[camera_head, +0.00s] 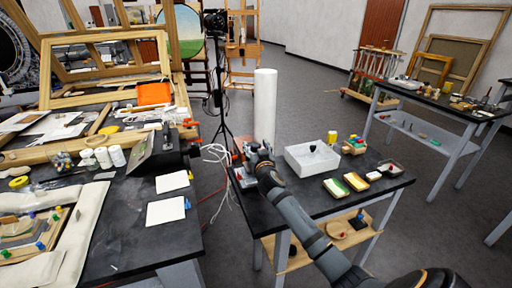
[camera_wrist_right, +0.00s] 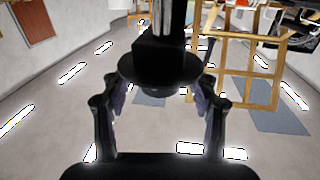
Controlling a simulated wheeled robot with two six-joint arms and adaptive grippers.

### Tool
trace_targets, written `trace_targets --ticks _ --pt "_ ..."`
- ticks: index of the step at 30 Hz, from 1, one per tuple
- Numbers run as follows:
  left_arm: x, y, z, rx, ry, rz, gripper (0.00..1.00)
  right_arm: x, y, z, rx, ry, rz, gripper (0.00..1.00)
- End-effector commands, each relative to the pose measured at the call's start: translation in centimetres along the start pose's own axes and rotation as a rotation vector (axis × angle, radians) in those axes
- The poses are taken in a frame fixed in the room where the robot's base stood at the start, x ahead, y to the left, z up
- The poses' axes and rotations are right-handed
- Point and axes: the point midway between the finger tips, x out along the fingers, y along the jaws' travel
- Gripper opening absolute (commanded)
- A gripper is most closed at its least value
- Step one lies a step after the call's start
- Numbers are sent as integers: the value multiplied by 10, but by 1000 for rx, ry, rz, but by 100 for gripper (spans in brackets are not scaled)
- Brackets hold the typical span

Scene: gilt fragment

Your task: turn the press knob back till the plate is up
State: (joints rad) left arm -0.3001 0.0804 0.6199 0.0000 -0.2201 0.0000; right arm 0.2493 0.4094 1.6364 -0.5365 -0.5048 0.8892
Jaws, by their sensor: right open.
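The small press (camera_head: 240,153) stands at the left end of the middle table, partly hidden by my right arm. My right gripper (camera_head: 256,154) is at the press, small and hard to make out there. In the right wrist view my right gripper (camera_wrist_right: 160,98) is open, with one finger on each side below a round black disk, which looks like the press knob (camera_wrist_right: 160,68). A dark block and a shiny shaft continue above it. I cannot tell whether the fingers touch it. The plate's height cannot be made out. My left gripper is not in view.
A tall white cylinder (camera_head: 265,105) stands close behind the press. A white tray (camera_head: 312,158) and small colored pads (camera_head: 336,187) lie to its right. A black tripod (camera_head: 221,90) stands behind the gap beside the cluttered left table (camera_head: 150,228).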

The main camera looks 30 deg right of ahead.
Motion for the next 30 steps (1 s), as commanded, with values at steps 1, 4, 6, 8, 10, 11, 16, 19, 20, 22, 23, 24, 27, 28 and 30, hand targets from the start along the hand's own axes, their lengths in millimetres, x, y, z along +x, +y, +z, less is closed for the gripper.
trace_targets --ticks 1,4,6,8,10,11,16,19,20,22,23,24,27,28,30 --pt "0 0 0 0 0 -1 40 0 0 0 0 0 0 60" --pt "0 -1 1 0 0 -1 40 -7 0 1 -1 0 -1 60" --pt "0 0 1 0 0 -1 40 -18 0 1 -2 -1 -2 60" --pt "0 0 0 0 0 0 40 -32 -1 1 -1 0 -3 60" --pt "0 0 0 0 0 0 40 -50 0 2 -4 -1 -3 60" --pt "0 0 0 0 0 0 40 -58 0 2 -4 -1 -3 60" --pt "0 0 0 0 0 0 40 -96 0 1 -2 -2 -2 60" --pt "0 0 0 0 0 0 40 -110 0 1 -2 -1 -1 60" --pt "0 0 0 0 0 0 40 -113 0 1 -2 -1 -1 60" --pt "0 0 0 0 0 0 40 -118 0 0 -2 -1 0 60" --pt "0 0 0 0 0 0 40 -119 0 0 -1 -1 0 60" --pt "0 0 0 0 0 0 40 -120 0 0 -1 0 0 60" --pt "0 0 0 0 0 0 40 -120 0 0 0 0 0 60" --pt "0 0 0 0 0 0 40 -120 0 0 0 0 0 60" --pt "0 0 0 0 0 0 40 -120 0 0 0 0 0 60"
